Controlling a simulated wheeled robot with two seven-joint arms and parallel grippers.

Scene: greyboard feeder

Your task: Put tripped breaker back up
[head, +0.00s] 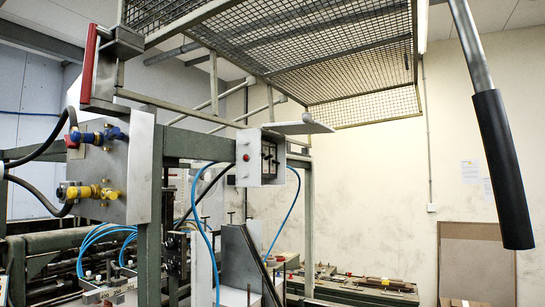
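A small light-grey electrical box (248,172) is mounted on the green machine frame near the middle of the head view. Dark breaker-like switches (268,158) show in its open right side. They are too small to tell which lever is up or down. A red button (245,157) sits on the box's left face. Neither of my grippers is in view, so nothing shows at the breakers.
A flat grey plate (298,128) juts out just above the box. A wire-mesh guard (330,50) hangs overhead. Blue hoses (292,212) loop beside the box. A black-gripped bar (503,170) hangs at the right. A valve panel (138,165) stands left.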

